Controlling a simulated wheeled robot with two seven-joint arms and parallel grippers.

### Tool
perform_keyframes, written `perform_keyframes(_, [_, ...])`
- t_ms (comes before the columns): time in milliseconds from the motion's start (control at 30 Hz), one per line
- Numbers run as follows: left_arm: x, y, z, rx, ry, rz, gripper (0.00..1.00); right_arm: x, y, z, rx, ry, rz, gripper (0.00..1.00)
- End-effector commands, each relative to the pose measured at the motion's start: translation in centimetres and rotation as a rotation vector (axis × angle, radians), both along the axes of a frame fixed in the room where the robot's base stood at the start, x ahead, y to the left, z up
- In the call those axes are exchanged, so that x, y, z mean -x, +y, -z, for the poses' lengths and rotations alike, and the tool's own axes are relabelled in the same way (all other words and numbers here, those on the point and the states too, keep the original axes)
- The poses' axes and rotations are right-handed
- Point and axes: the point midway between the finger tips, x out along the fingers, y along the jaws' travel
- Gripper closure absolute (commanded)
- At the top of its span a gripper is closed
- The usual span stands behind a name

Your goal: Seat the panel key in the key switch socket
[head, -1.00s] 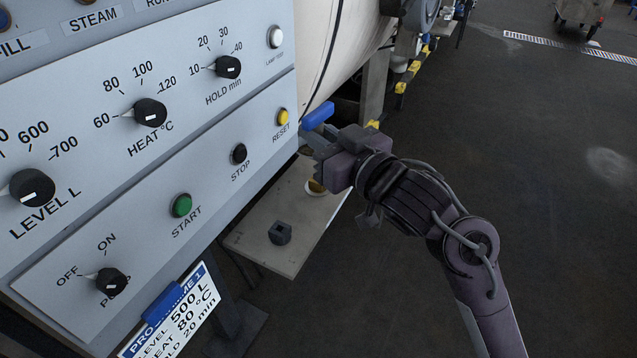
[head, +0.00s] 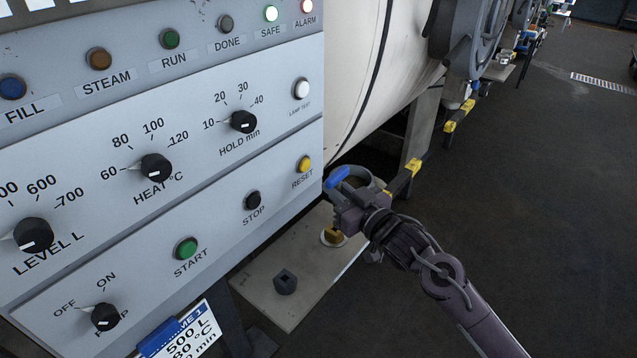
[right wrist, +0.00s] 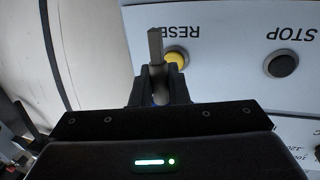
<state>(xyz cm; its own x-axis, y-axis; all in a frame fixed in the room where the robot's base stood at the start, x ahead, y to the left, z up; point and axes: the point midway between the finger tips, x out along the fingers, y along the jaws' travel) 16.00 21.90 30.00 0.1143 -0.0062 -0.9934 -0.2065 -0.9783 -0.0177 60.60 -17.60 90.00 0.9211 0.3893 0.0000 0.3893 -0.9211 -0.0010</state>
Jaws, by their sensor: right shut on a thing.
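My right gripper (head: 346,198) is shut on the panel key, whose blue handle (head: 338,177) shows just right of the panel's edge, below and right of the yellow RESET button. In the right wrist view the key's grey shaft (right wrist: 156,47) sticks out beyond the fingers (right wrist: 160,88), beside the RESET button. A dark block with a square opening (head: 285,281) stands on the low shelf. A brass-coloured piece on a pale round base (head: 333,237) stands farther back there, below my gripper. I cannot tell which is the key switch socket. My left gripper is not in view.
The grey control panel (head: 225,200) fills the left, with knobs, lamps and buttons. The low shelf (head: 262,294) is mostly bare. A blue-clipped programme card (head: 185,335) is at the bottom. A pale vessel (head: 355,80) stands behind; open floor lies right.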

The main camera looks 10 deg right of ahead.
Motion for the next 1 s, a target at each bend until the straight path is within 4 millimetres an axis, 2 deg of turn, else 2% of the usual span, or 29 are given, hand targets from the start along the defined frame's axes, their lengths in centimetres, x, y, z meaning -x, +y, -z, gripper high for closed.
perform_keyframes(467, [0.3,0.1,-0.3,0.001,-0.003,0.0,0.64,0.0,0.0,-0.2,-0.001,-0.001,0.0,1.0])
perform_keyframes(567, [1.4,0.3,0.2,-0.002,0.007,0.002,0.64,0.0,0.0,0.1,-0.002,0.001,0.0,1.0])
perform_keyframes(1000, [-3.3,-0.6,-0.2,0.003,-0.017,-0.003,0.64,0.0,0.0,4.0,-0.001,-0.001,0.001,1.0])
